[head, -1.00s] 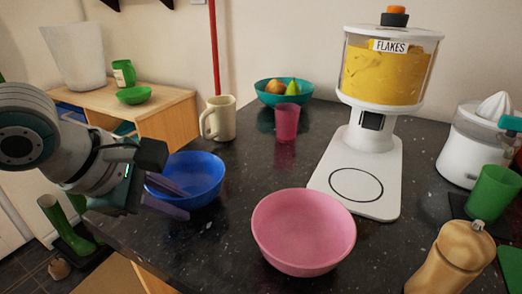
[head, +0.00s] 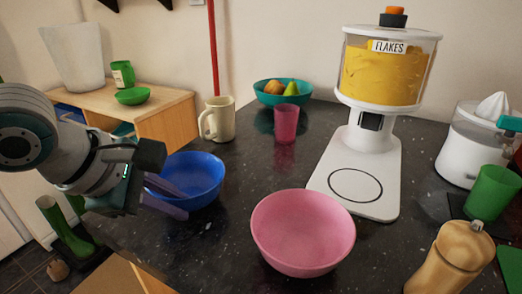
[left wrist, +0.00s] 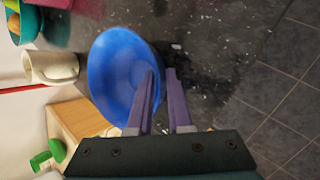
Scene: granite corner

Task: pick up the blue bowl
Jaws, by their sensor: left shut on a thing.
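The blue bowl (head: 200,178) stands upright on the dark granite counter, near its left edge, in the head view. In the left wrist view the bowl (left wrist: 112,75) is left of centre. My left gripper (head: 180,200) reaches in from the left, with one purple finger inside the bowl and the other outside its near wall. In the left wrist view the gripper (left wrist: 161,85) is shut on the bowl's rim, which lies between the fingers. The part of the rim at the fingers is partly hidden. My right gripper is not in view.
A pink bowl (head: 302,233) stands to the right of the blue bowl, a cream mug (head: 217,119) just behind it. A pink cup (head: 286,122), a teal fruit bowl (head: 283,98) and a flakes dispenser (head: 380,130) stand farther back. Bare counter (head: 240,165) lies between the two bowls.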

